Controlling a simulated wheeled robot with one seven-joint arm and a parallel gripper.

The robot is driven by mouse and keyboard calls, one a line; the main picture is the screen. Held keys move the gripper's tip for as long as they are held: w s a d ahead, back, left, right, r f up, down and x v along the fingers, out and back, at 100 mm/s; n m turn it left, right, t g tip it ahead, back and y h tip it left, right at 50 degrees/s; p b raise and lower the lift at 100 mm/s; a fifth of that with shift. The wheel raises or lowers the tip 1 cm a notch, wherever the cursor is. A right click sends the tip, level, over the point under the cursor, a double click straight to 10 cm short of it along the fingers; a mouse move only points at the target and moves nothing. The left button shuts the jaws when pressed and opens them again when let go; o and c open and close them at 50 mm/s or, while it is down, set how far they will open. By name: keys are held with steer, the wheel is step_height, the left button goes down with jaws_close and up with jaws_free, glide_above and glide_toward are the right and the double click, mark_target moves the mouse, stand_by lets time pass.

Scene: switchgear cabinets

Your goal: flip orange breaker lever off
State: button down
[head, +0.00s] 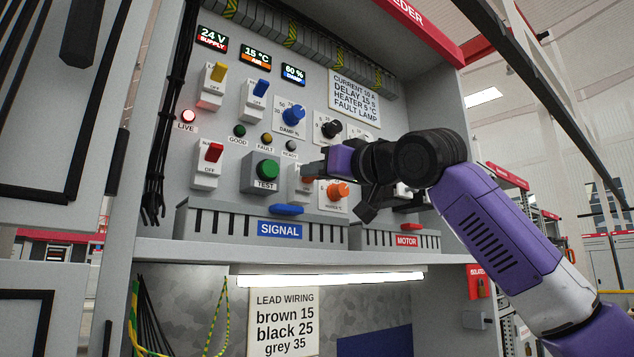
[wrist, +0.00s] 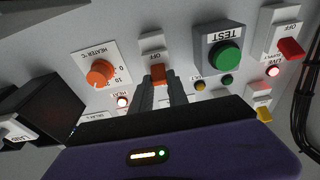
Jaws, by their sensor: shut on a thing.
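The orange breaker lever (wrist: 158,73) is on a pale breaker body (wrist: 152,46) with an OFF label, seen from close up in the wrist view. My gripper (wrist: 159,84) has both dark fingers closed around the lever. In the head view my gripper (head: 311,169) reaches in from the right against the panel. It covers most of the orange lever there; the breaker body (head: 297,194) shows in part below it. The exact tilt of the lever is hard to tell behind the fingers.
The green TEST button (head: 266,169) is just left of the breaker. An orange heater knob (head: 338,190) is close at its lower right. A red-lever breaker (head: 208,160) is farther left. The SIGNAL duct (head: 245,217) and its blue handle (head: 287,210) stick out below.

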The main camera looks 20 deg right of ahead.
steer(key=shift+s+f+t+y+b, duration=0.15)
steer(key=shift+f+t+y+b, duration=0.25)
steer(key=shift+t+b, duration=0.65)
steer(key=c, duration=1.3)
jaws_free()
steer(key=shift+f, duration=0.1)
steer(key=shift+b+v, duration=1.15)
steer(key=shift+v, duration=2.75)
